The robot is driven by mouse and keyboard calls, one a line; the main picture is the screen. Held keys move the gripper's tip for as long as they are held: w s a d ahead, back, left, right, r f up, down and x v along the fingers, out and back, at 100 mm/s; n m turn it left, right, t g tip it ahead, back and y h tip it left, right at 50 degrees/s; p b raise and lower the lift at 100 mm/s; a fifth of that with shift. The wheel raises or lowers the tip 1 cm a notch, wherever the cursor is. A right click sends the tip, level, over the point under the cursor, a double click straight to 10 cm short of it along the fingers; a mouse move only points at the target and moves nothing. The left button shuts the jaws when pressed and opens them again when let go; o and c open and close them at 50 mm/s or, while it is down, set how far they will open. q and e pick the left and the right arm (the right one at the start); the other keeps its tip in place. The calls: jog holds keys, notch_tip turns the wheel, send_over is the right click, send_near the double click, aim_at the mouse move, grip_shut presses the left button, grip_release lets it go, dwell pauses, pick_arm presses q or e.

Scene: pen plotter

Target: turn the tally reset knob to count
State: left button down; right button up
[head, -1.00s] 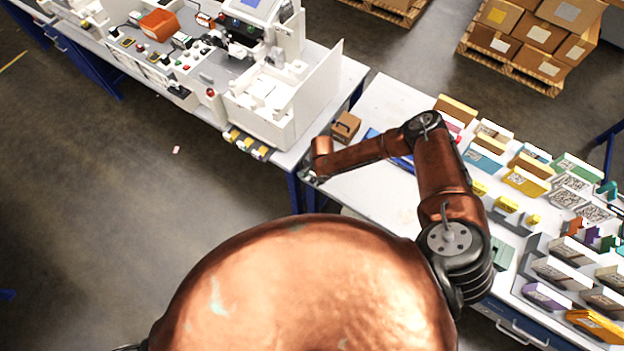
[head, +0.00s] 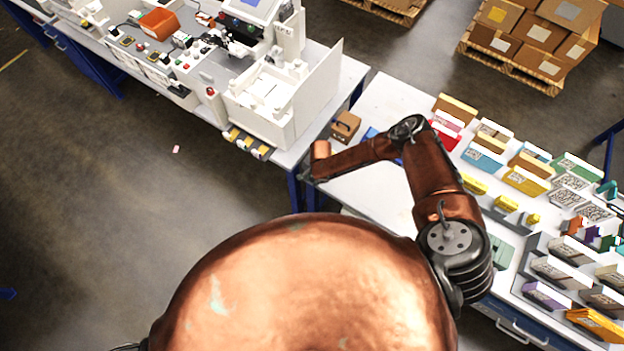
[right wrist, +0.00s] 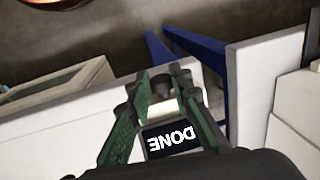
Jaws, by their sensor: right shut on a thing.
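My right gripper (head: 305,177) is low at the gap between the machine table and the sorting table in the head view. In the right wrist view its green fingers (right wrist: 170,95) are shut on a small block with a black label (right wrist: 172,141) reading DONE, upside down. A dark round piece (right wrist: 162,88) shows between the fingertips; I cannot tell what it belongs to. The pen plotter station (head: 270,95) stands on the machine table, with small buttons and knobs (head: 185,58) on its left part. I cannot single out the tally reset knob. My left gripper is out of view.
The sorting table (head: 385,95) holds a small brown box (head: 345,126) beside my right forearm and rows of coloured folders (head: 525,180). A white upright panel (head: 318,85) edges the station. Blue table legs (right wrist: 195,60) show close by the right gripper. Open floor (head: 100,210) lies at left.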

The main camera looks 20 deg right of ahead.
grip_shut()
jog(key=shift+a, duration=0.1)
jog(key=shift+w+a+r+g+h+p, duration=0.1)
jog(key=shift+w+a+g+h+p, duration=0.1)
jog(key=shift+w+g+h+p, duration=0.25)
jog(key=shift+w+a+r+g+h+p, duration=0.1)
jog(key=shift+a+g+h+p, duration=0.2)
jog(key=shift+g+p, duration=0.35)
jog(key=shift+d, duration=0.2)
jog(key=o, duration=0.6)
grip_release()
jog(key=shift+s, duration=0.15)
jog(key=shift+o, duration=0.7)
jog(key=shift+s+d+f, duration=0.1)
jog(key=shift+d+f, duration=0.05)
